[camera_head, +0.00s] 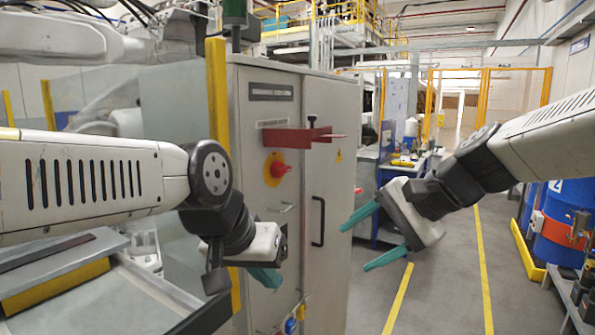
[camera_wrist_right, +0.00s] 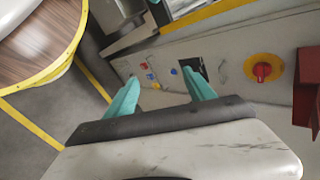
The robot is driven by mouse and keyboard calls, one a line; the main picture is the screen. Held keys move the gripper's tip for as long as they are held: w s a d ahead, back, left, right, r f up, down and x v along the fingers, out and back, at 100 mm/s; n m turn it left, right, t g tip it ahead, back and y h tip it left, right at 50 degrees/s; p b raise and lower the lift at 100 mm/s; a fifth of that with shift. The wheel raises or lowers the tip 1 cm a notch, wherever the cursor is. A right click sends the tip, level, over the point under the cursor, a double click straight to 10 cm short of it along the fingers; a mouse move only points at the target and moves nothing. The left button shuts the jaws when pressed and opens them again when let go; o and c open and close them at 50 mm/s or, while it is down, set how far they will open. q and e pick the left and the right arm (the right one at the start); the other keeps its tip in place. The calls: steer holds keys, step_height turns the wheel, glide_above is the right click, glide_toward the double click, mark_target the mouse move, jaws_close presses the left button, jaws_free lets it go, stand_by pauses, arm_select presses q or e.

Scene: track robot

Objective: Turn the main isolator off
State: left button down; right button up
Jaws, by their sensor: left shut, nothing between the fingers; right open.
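The main isolator is a red rotary knob (camera_head: 279,169) on a yellow round plate (camera_head: 269,179), on the front of a grey cabinet (camera_head: 262,105). In the right wrist view the red knob (camera_wrist_right: 262,71) sits on its yellow plate at the right. My right gripper (camera_head: 358,240) is open and empty, to the right of the cabinet and apart from the knob. In its own wrist view its teal fingers (camera_wrist_right: 162,88) stand apart. My left gripper (camera_head: 268,279) is shut and empty, in front of the cabinet below the knob.
A red bracket (camera_head: 295,138) juts from the cabinet just above the knob. A yellow post (camera_head: 218,100) stands at the cabinet's left edge. A metal-framed bench (camera_head: 140,290) is at lower left. Blue drums (camera_head: 565,215) stand at right. The marked aisle floor (camera_head: 450,270) is clear.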

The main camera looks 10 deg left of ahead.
steer(key=w+a+r+m+y, duration=0.45)
steer(key=w+a+m, duration=0.35)
steer(key=w+a, duration=0.3)
steer(key=m+t+y, duration=0.3)
steer(key=m+y, duration=0.1)
steer(key=m, duration=0.3)
glide_toward(286, 169)
steer(key=a, duration=0.2)
steer(key=x, duration=0.8)
steer(key=shift+w, duration=0.35)
steer(key=c, duration=1)
